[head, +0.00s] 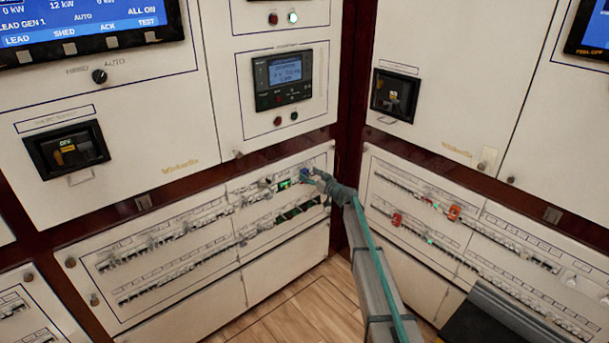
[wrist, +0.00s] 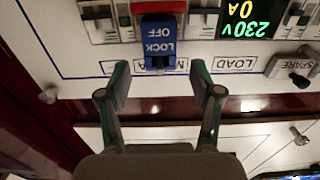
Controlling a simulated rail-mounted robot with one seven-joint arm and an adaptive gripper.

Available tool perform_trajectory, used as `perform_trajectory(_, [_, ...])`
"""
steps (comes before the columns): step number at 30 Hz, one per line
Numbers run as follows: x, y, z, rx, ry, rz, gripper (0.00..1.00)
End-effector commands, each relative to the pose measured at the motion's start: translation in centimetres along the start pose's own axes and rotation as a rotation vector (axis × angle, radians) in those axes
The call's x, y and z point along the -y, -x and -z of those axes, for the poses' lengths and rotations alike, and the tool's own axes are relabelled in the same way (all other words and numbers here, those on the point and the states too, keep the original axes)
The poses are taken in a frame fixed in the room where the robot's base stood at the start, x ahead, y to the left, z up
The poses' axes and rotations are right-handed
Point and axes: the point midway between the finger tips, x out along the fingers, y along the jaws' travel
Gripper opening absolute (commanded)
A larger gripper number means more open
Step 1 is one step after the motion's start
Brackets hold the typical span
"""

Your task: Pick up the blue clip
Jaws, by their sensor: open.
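The blue clip (wrist: 158,40) is marked LOCK OFF, upside down in the wrist view, and sits on the breaker row, with a red part above it in the picture. In the head view it shows as a small blue patch (head: 305,175) at the right end of the upper row. My gripper (wrist: 160,82) is open and empty. Its two fingers stand left and right of the clip's line, with the tips just short of its lower end in the wrist view. In the head view my gripper (head: 316,178) is close to the panel and partly hides the clip.
Neighbouring breakers (wrist: 98,20) stand close on the left. Two red clips, one nearer (head: 396,219) and one farther right (head: 454,212), are on the right panel.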

Motion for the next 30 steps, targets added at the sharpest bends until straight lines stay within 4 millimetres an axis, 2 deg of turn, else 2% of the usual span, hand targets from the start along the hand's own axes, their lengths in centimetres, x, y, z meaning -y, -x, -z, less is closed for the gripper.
perform_trajectory(1, [0.0,-1.0,0.2,0.000,-0.001,0.001,0.65])
perform_trajectory(5, [0.0,-2.4,0.1,0.000,-0.002,0.001,0.65])
perform_trajectory(13, [0.1,-2.6,0.0,0.000,-0.001,0.000,0.65])
perform_trajectory(24, [0.1,-2.6,0.0,0.000,-0.001,0.000,0.03])
perform_trajectory(30, [0.1,-2.6,0.0,0.000,-0.001,0.000,0.03])
